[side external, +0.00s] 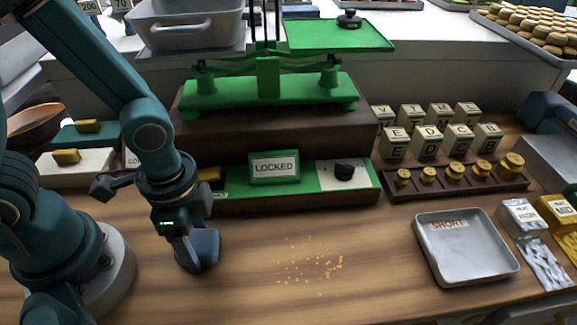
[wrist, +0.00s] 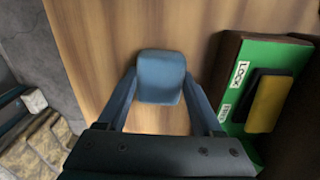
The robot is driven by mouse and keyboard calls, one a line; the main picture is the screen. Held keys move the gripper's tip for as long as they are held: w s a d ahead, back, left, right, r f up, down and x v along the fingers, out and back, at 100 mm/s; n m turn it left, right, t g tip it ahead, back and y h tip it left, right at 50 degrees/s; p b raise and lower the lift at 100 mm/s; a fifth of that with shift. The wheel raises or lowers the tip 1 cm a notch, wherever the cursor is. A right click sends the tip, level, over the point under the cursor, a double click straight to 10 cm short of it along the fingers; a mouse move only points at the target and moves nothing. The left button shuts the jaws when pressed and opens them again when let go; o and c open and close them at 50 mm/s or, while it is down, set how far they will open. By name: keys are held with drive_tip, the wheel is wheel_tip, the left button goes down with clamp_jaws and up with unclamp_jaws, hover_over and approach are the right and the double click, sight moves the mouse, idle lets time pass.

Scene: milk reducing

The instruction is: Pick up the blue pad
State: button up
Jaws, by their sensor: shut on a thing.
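The blue pad (wrist: 160,76) is a small rounded block between my gripper's fingers in the wrist view. My gripper (wrist: 163,92) is shut on it, with one finger along each side. In the side external view my gripper (side external: 196,256) points down close to the wooden counter, left of the green base. There the blue pad (side external: 206,246) shows at the fingertips, partly merged with the fingers. I cannot tell whether the pad still touches the counter.
A green base with a LOCKED sign (side external: 274,167) stands right of my gripper, below the green scale (side external: 268,88). Yellow crumbs (side external: 310,265) lie on the counter. A grey tray marked SHORT (side external: 466,247) is at right. The front middle counter is otherwise clear.

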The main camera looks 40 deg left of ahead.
sight(197, 241)
drive_tip(key=shift+r, duration=0.85)
wheel_tip(197, 241, up, 2)
drive_tip(key=shift+r, duration=0.1)
drive_tip(key=a+r, duration=0.7)
drive_tip(key=a, duration=0.4)
drive_tip(key=shift+w+a, duration=0.3)
drive_tip(key=shift+a, duration=0.05)
